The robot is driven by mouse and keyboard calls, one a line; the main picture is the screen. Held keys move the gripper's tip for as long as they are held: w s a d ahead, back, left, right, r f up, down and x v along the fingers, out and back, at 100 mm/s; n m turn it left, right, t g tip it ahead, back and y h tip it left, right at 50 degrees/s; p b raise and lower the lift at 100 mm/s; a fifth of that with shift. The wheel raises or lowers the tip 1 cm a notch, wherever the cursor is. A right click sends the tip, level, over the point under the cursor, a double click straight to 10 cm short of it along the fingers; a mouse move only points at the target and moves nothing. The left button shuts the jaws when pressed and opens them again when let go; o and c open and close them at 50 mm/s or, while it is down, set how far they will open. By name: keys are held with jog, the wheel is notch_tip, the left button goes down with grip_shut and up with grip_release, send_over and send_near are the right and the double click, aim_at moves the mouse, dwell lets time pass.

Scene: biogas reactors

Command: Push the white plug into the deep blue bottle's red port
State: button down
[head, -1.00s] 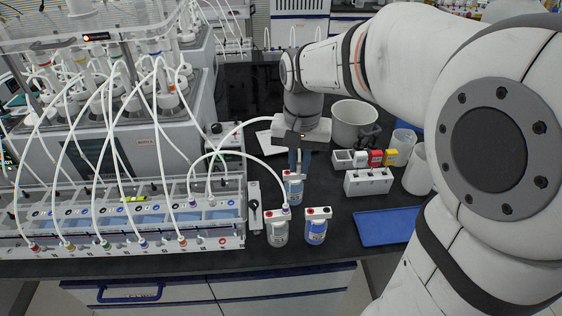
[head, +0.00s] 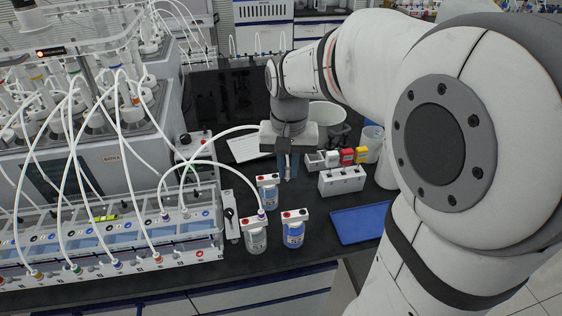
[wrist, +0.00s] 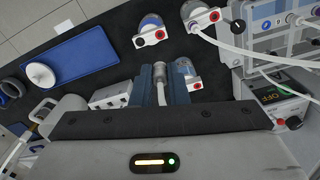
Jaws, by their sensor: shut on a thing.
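The bottle with the most vivid blue liquid (head: 293,234) stands upright at the front right. Its white cap carries a red port and a dark port; it also shows in the wrist view (wrist: 150,25). A second blue bottle (head: 268,195) stands behind it, close beside my fingers in the wrist view (wrist: 190,80). My gripper (head: 288,166) is right of and behind that second bottle, pointing down. In the wrist view it is shut on a pale grey-white plug (wrist: 159,70) with a white tube trailing back. The fingers hide the plug in the head view.
A clear bottle (head: 255,240) with a plugged white tube stands front left. A white rack (head: 341,182) with coloured blocks stands right of my gripper, a blue tray (head: 360,225) before it. The tube rack (head: 110,240) fills the left.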

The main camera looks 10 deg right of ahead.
jog(key=shift+f+b, duration=4)
jog(key=shift+f, duration=1.8)
jog(key=shift+f+b, duration=0.75)
jog(key=shift+f, duration=0.35)
jog(key=c, duration=1.3)
grip_release()
jog(key=shift+c, duration=0.2)
jog(key=shift+r, duration=0.1)
notch_tip(320, 180, up, 8)
jog(key=shift+f, duration=0.15)
